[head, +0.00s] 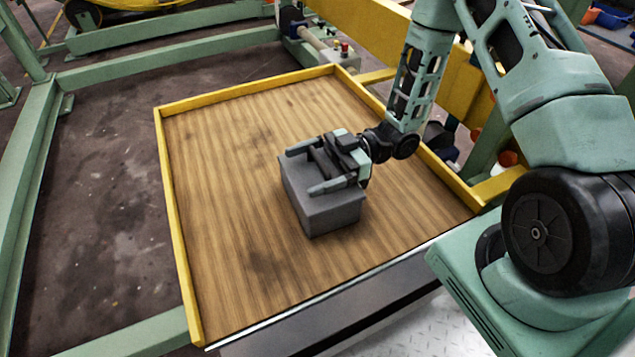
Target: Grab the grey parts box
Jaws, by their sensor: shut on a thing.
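The grey parts box (332,211) is a plain, dark grey block on the wooden tray table (225,235), right of its middle. My gripper (312,170) is at the top of the box, reaching in from the right. Its two fingers point left, one along the far side and one along the near side of the box's top. The gripper is shut on the box. The box looks level; whether its underside touches the wood cannot be told. The gripper hides part of the box's top and right end.
A raised yellow rim (172,215) edges the wooden surface on the left, back and right. Bare wood lies left of and behind the box. Green frame beams (30,190) stand at the left. A yellow beam (375,35) and a small control unit (335,50) are behind.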

